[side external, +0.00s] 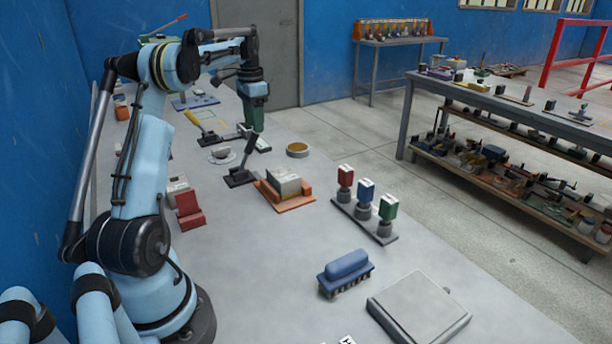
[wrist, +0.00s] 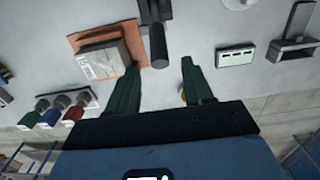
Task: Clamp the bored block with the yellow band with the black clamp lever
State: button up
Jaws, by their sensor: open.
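A grey block (side external: 284,184) sits in an orange holder (side external: 283,204); I cannot make out a bore or yellow band on it. In the wrist view the block (wrist: 103,62) shows a pale marking on one side. The black clamp lever (side external: 249,150) stands raised and tilted on its dark base beside the holder. The lever also shows in the wrist view (wrist: 158,45), pointing toward the camera. My gripper (side external: 255,122) is above the table, behind the lever in the side view. Its green fingers (wrist: 160,75) are apart and empty.
A yellow-handled lever (side external: 196,120) stands farther back. A round tin (side external: 297,149) and a white cup on a saucer (side external: 221,154) flank the lever. A rack with red, blue and green pieces (side external: 365,215) stands to the right. The table between rack and grey plate (side external: 418,305) holds a blue object (side external: 346,271).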

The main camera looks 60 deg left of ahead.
jog(key=shift+r, duration=2.05)
jog(key=shift+d, duration=0.1)
jog(key=w+d+r+t+y, duration=0.1)
jog(key=w+d+r+t, duration=0.1)
jog(key=d, duration=0.9)
jog(key=w+d+r+t, duration=0.1)
jog(key=d, duration=0.9)
jog(key=s+d+f+t, duration=0.2)
jog(key=s+d+f, duration=0.2)
jog(key=d, duration=0.5)
jog(key=s+d+f+t+h, duration=0.1)
jog(key=s+d+f, duration=0.3)
jog(key=d, duration=0.4)
jog(key=shift+d+t, duration=0.4)
jog(key=shift+t, duration=0.2)
